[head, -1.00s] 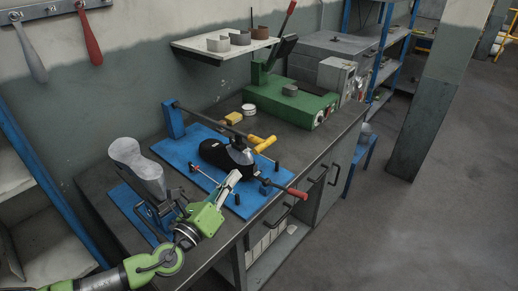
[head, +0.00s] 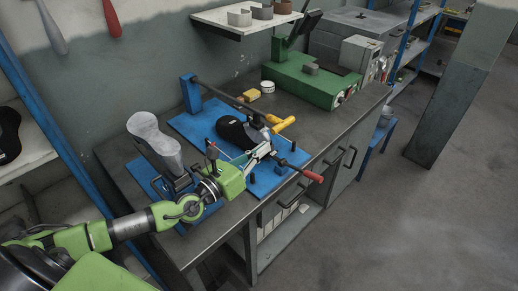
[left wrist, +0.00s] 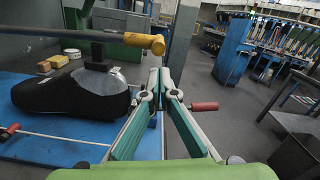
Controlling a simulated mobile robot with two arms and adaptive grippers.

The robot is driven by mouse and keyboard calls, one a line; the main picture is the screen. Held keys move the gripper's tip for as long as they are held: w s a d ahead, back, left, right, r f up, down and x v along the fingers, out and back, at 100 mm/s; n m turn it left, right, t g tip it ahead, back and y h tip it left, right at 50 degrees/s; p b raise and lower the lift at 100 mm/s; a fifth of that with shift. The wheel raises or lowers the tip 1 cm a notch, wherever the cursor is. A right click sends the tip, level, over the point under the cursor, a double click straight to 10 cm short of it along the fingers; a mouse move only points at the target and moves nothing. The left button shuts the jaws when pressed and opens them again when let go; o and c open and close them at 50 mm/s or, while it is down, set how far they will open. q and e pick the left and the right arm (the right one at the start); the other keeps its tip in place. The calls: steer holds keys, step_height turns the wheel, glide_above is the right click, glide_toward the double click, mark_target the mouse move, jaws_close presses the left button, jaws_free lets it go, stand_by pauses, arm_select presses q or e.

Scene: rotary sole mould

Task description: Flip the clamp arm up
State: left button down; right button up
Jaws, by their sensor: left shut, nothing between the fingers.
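The clamp arm is a dark bar (head: 222,96) running from a blue post (head: 190,94) over a black sole form (head: 235,131) to a yellow crosswise handle (head: 283,125). It lies low over the form. In the left wrist view, the yellow handle (left wrist: 146,42) shows just above and left of my fingertips. My left gripper (head: 268,147) is shut and empty, on the near side of the yellow handle; I cannot tell if they touch. Its closed fingers (left wrist: 160,73) point past the toe of the form. My right gripper is not in view.
A red-handled lever (head: 313,177) sticks out over the bench front, right of my fingers. A blue base plate (head: 207,121) carries the fixture. A green machine (head: 300,84) stands behind. The floor on the right is clear.

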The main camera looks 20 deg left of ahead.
arm_select(q)
steer(key=p+x, duration=0.1)
steer(key=x, duration=0.5)
steer(key=shift+w, duration=0.35)
steer(key=shift+d+r, duration=0.1)
